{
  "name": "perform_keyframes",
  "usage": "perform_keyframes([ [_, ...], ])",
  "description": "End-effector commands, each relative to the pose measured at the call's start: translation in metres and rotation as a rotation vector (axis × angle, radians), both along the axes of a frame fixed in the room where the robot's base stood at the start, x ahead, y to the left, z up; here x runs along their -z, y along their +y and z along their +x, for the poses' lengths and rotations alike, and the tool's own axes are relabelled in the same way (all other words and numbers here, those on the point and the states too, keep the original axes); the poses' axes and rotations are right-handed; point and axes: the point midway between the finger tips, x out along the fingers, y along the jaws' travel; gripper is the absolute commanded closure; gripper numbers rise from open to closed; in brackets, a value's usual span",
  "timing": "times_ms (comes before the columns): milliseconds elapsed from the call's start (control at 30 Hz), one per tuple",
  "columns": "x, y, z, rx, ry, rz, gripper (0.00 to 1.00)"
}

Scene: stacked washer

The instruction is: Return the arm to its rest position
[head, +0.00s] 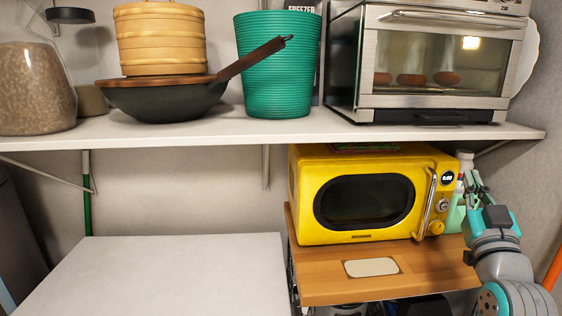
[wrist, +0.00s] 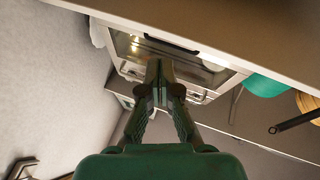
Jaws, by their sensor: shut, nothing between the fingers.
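My gripper (head: 474,184) is at the right in the head view, raised beside the right side of the yellow microwave (head: 364,202). It also shows in the wrist view (wrist: 159,72), where its two fingers are together with nothing between them. My arm rises from the lower right corner of the head view. The gripper overlaps some bottles (head: 458,208) behind it, and I cannot tell how far apart they are. The microwave door is closed.
A white shelf (head: 200,128) runs above, holding a toaster oven (head: 437,60), a green bin (head: 277,75), a pan (head: 160,98) and a bamboo steamer (head: 160,40). The microwave stands on a wooden board (head: 320,284). A white top (head: 160,275) at lower left is bare.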

Motion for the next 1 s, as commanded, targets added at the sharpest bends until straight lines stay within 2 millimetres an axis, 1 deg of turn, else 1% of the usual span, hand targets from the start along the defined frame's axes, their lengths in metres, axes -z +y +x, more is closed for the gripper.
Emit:
perform_keyframes([
  [33,0.025,0.006,-0.001,-0.009,0.023,0.013,1.00],
  [67,0.037,0.010,-0.003,-0.011,0.032,0.020,1.00],
  [100,0.053,0.014,-0.005,-0.017,0.045,0.029,1.00],
  [267,0.115,0.034,-0.019,-0.037,0.096,0.063,1.00],
  [300,0.130,0.039,-0.023,-0.042,0.107,0.070,1.00],
  [500,0.200,0.065,-0.052,-0.069,0.174,0.107,1.00],
  [567,0.219,0.073,-0.063,-0.075,0.194,0.117,1.00],
  [700,0.261,0.091,-0.091,-0.092,0.241,0.136,1.00],
  [767,0.278,0.099,-0.104,-0.098,0.261,0.145,1.00],
  [800,0.289,0.104,-0.113,-0.104,0.275,0.151,1.00],
  [867,0.304,0.112,-0.128,-0.112,0.295,0.159,1.00],
  [1000,0.336,0.128,-0.163,-0.129,0.345,0.175,1.00],
])
